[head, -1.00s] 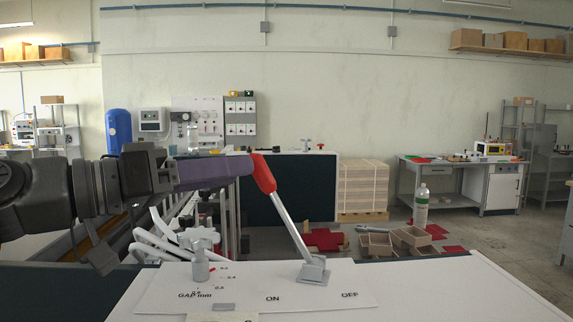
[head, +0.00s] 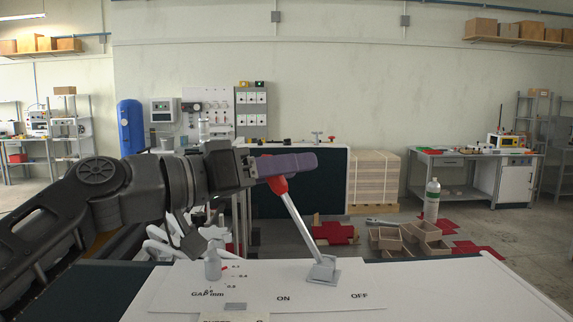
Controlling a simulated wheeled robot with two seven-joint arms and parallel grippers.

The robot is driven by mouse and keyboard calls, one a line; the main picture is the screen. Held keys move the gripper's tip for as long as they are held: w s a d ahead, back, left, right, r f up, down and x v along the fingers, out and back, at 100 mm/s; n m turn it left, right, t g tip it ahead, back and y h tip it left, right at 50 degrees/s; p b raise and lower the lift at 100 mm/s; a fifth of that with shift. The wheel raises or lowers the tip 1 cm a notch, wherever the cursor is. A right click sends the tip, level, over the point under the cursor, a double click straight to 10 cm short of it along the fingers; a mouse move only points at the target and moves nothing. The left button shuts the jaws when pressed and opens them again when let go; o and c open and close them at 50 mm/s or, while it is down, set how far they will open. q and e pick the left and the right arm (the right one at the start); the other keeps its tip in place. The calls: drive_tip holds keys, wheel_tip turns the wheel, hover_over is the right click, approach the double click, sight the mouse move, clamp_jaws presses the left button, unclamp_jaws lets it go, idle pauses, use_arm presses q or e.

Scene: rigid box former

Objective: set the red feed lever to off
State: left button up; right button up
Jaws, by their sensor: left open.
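The red feed lever has a red handle (head: 278,185) on a grey metal rod, rising from a grey base (head: 323,270) on a white panel (head: 410,286). It leans left, toward the side of the ON label (head: 283,298); the OFF label (head: 359,295) is to the right. My left gripper (head: 290,163) reaches in from the left, open. My right gripper is not in view.
A small grey gap knob (head: 213,266) stands on the panel's left, beside a numbered scale. Above the OFF side, the panel is clear. Beyond are open brown boxes (head: 424,232), a clear bottle (head: 431,203) and a pallet stack (head: 373,178).

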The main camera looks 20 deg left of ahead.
use_arm(q)
clamp_jaws()
idle(0.3)
idle(1.1)
